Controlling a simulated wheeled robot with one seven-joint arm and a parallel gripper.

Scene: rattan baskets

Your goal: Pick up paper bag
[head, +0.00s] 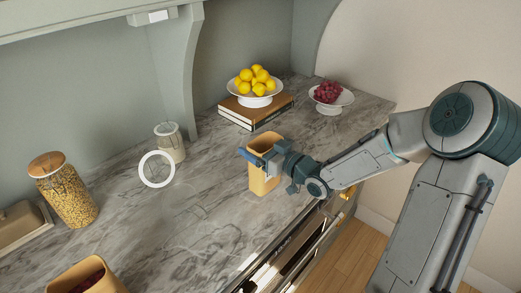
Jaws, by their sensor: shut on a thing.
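A tan, open-topped paper bag (264,183) stands upright near the front edge of the marble counter in the head view. My gripper (261,159) reaches it from the right and is shut on its upper part. The gripper hides part of the bag's side, and its bluish finger shows at the bag's left. I cannot tell whether the bag's base touches the counter. A second tan bag (110,283) with dark red contents is cut off at the bottom left.
A bowl of yellow fruit (257,88) sits on books (240,118) behind the bag. A bowl of red fruit (331,98) stands at back right. A white ring (157,169), a glass jar (170,143) and a filled jar (67,192) are left. The middle counter (205,205) is clear.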

